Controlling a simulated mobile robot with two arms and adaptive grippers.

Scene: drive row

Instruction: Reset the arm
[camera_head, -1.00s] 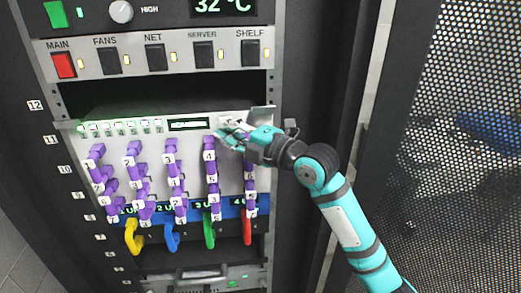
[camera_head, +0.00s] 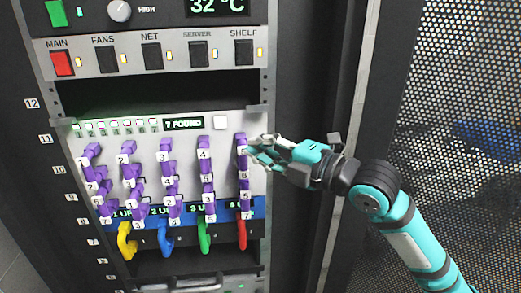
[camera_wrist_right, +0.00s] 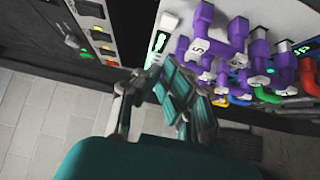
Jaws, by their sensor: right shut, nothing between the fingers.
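My right gripper (camera_head: 256,150) is in the head view, in front of the right edge of the patch panel (camera_head: 200,137). It is shut and empty, beside the top of the rightmost column of purple plugs (camera_head: 243,170); I cannot tell whether it touches them. In the right wrist view my right gripper (camera_wrist_right: 165,85) points toward the panel, with purple plugs (camera_wrist_right: 203,45) to its right. My right arm (camera_head: 415,235) reaches in from the lower right. My left gripper is not in view.
A switch strip (camera_head: 180,53) with a red MAIN switch (camera_head: 62,63) is above the panel. Yellow (camera_head: 125,238), blue (camera_head: 165,238), green (camera_head: 204,236) and red (camera_head: 242,232) cables hang below. A perforated door (camera_head: 465,90) stands at the right.

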